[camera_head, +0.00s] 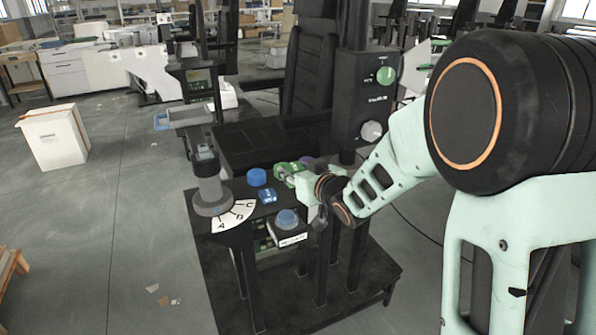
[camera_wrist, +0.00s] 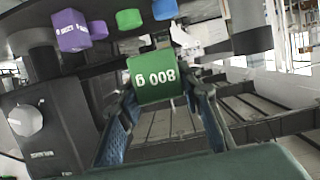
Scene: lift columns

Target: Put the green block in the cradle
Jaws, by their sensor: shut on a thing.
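The green block (camera_wrist: 154,78), marked "800 g", sits between the two fingers of my gripper (camera_wrist: 163,95) in the wrist view. My gripper is shut on it, and the label reads upside down there. In the head view my gripper (camera_head: 296,174) is over the back right of the black stand's top, with green (camera_head: 284,168) showing at its fingers. I cannot tell from these views whether the block touches anything below. I cannot pick out the cradle for sure in either view.
A purple block (camera_wrist: 70,31) and a blue block (camera_wrist: 165,9) show in the wrist view. A black control column (camera_head: 364,98) rises behind.

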